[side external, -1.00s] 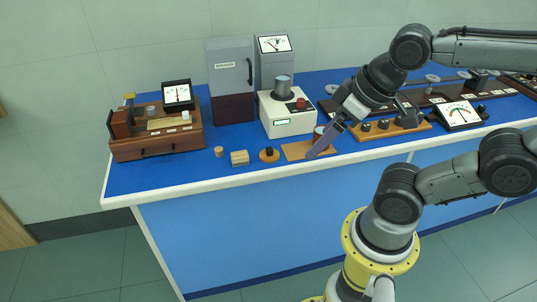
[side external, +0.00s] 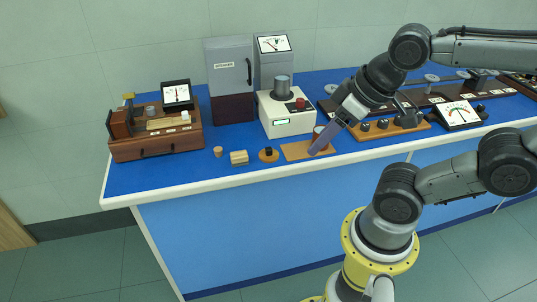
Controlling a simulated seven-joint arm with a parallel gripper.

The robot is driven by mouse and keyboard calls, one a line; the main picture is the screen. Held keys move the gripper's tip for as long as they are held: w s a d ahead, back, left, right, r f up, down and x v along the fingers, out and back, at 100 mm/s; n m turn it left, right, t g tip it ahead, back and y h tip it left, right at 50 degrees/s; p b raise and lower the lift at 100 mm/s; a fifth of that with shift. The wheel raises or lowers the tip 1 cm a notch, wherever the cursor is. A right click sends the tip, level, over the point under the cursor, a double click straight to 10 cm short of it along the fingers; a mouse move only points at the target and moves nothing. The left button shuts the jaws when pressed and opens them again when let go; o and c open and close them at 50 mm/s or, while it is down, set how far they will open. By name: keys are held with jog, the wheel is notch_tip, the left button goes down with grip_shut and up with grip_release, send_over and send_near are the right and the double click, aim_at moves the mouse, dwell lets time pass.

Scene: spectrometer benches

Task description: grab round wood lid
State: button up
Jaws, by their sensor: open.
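A round wood lid (side external: 269,156), a flat disc with a black knob, lies on the blue bench near its front edge. My gripper (side external: 315,150) points down and left over the right part of a flat wooden board (side external: 293,151), right of the lid and apart from it. A reddish-brown cylinder (side external: 319,132) stands on that board, partly hidden behind my gripper's fingers. My gripper is open. The gap between the fingers is hard to see from this side, and I cannot tell whether they touch the cylinder.
A small wooden block (side external: 239,157) and a small wooden cylinder (side external: 217,151) lie left of the lid. A white instrument (side external: 290,122) with a grey cup stands behind. A wooden stand with black knobs (side external: 390,130) is on the right. The front-left bench strip is clear.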

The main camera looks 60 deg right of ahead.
jog(key=w+r+m, duration=0.3)
jog(key=w+r, duration=0.1)
jog(key=m+g, duration=0.6)
send_over(269, 148)
notch_tip(269, 148, down, 11)
jog(key=f, duration=0.7)
jog(key=shift+w+a, duration=0.15)
jog(key=shift+a, duration=0.1)
jog(key=shift+d+f, duration=0.2)
jog(key=shift+f, duration=2.65)
grip_shut()
